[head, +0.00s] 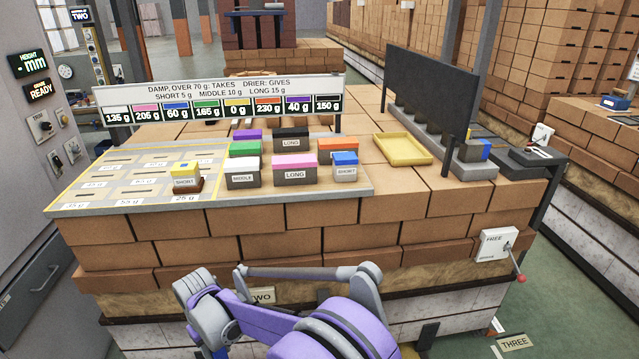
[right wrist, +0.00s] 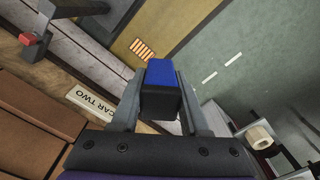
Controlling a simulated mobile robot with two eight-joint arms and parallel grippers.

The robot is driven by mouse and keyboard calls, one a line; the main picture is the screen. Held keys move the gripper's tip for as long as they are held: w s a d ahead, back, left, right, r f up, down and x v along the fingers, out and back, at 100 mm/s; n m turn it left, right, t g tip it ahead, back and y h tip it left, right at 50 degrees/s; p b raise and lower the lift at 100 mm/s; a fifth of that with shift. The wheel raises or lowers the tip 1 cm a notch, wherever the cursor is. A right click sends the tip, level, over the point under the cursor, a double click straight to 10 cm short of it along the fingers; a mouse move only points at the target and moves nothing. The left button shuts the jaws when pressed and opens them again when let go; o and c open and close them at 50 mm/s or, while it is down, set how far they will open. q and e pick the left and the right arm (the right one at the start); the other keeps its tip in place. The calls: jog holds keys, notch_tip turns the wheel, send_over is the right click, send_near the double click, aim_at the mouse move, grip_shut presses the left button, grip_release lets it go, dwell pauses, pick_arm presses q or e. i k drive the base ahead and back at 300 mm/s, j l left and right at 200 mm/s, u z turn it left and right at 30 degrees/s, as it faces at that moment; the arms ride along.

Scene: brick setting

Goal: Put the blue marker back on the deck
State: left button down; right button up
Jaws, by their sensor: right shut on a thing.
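A blue marker (right wrist: 160,75), a block with a bright blue top and a dark end, sits between the fingers of my right gripper (right wrist: 160,88) in the right wrist view. The gripper is shut on it, in the air beside the brick car's side. I cannot make out the marker or this gripper in the head view. The deck (head: 235,142) is the brick top of the car. On its front left lies a pale board (head: 105,203) with slots and weight labels. A blue-topped block labelled SHORT (head: 345,165) stands on the board's right part. My left gripper is not in view.
Several coloured blocks stand around it, including a pink LONG one (head: 295,168). A yellow-topped SHORT block (head: 185,176) stands further left. A sign board (head: 225,92) and dark upright panel (head: 430,92) rise behind. A yellow tray (head: 405,150) and red-knobbed lever (head: 518,277) are at right.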

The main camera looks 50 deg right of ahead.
aim_at(381, 174)
jog(key=k+l+u, duration=0.25)
jog(key=k+l, duration=0.3)
jog(key=l, duration=0.15)
jog(key=k+l, duration=0.1)
jog(key=l, duration=0.2)
jog(key=k+l+u, duration=0.15)
jog(key=l, duration=0.4)
jog(key=k+l+u, duration=0.15)
jog(key=l, duration=0.3)
jog(key=l+u, duration=0.1)
jog(key=l, duration=0.35)
jog(key=k+l+u, duration=0.15)
jog(key=l, duration=0.75)
jog(key=i, duration=0.05)
